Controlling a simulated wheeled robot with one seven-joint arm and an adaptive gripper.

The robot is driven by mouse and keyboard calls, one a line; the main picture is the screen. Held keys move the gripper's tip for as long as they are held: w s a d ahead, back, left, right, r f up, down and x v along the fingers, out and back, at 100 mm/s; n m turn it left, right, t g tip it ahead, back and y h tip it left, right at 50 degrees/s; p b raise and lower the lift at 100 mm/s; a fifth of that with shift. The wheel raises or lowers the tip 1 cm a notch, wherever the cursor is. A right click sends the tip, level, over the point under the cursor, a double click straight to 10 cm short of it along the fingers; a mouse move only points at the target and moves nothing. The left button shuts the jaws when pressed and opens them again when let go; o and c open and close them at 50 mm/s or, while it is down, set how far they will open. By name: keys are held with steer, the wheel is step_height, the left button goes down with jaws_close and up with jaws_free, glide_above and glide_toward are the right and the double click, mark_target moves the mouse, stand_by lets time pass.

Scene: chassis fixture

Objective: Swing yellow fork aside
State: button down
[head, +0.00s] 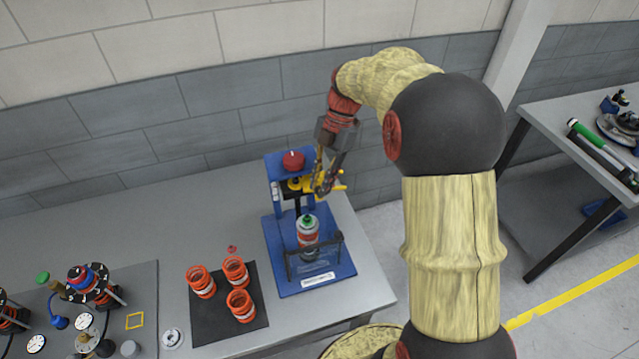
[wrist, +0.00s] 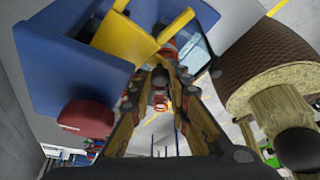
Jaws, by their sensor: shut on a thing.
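The yellow fork (head: 298,184) sits on the blue chassis fixture (head: 346,262), below its top plate, and sticks out to the right. My gripper (head: 324,186) reaches down from above at the fixture's right side, its fingertips at the fork's outer part. In the wrist view the fork (wrist: 125,42) runs from the blue plates to my fingertips (wrist: 160,72). My gripper is shut on the fork; the exact contact is partly hidden by the fingers. A grey and orange canister with a green top (head: 307,232) stands upright in the fixture below the fork.
A red knob (head: 293,160) tops the fixture, close left of my gripper. A dark bar (head: 314,257) stands in front of the canister. Several orange cups (head: 240,305) stand on a black mat to the left. A wall rises behind; the right side of the fixture is open.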

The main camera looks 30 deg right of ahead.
stand_by(0.3)
steer(key=c, duration=1.7)
jaws_free()
steer(key=shift+v, duration=4)
